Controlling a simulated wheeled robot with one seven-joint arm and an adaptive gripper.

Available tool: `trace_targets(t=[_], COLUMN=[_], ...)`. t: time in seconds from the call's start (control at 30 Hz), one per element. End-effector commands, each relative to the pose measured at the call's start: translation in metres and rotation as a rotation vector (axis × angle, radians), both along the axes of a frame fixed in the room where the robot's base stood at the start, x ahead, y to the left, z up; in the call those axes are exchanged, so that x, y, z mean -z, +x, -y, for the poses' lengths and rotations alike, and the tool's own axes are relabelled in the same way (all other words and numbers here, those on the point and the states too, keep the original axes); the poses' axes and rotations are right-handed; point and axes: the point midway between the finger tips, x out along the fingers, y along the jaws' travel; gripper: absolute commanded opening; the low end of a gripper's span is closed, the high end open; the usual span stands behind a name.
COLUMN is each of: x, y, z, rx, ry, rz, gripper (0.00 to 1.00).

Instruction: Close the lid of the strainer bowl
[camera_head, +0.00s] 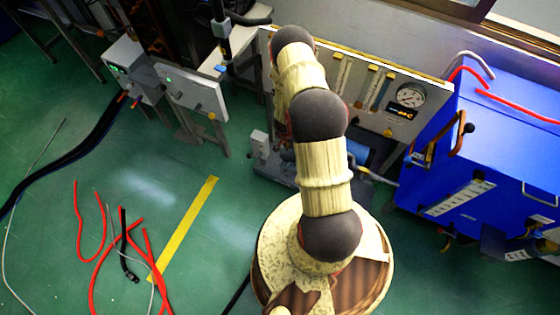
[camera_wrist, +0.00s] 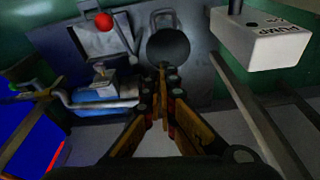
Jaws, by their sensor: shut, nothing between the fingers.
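In the wrist view a dark round bowl-like part (camera_wrist: 168,47), which looks like the strainer bowl, sits on a grey base plate. A small grey bracket-like piece (camera_wrist: 163,17) stands at its upper edge; I cannot tell whether it belongs to the lid. My gripper (camera_wrist: 165,72) points toward the bowl, its fingers shut and empty. The fingertips appear just below the bowl's lower rim in the picture; I cannot tell whether they touch it. In the head view my arm covers the bowl and my gripper.
A white box marked PUMP (camera_wrist: 262,36) stands right of the bowl in the wrist view. A blue pump (camera_wrist: 104,90) and red knob (camera_wrist: 104,20) are at left. In the head view are a gauge panel (camera_head: 424,75), a blue cabinet (camera_head: 490,120) and red hoses (camera_head: 100,262) on the floor.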

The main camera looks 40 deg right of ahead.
Motion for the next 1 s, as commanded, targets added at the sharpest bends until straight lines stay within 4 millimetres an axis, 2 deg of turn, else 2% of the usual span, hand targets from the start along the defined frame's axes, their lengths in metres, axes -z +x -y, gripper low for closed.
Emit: trace_targets(t=[0.17, 0.37, 0.83, 1.0], x=[0.002, 0.016, 0.106, 0.121], y=[0.0, 0.0, 0.005, 0.001], z=[-0.018, -0.018, -0.005, -0.015], rx=[-0.097, -0.127, -0.125, -0.126], ry=[0.059, 0.063, 0.062, 0.061], rz=[-0.025, -0.031, -0.031, -0.029], gripper=[0.0, 0.0, 0.0, 0.0])
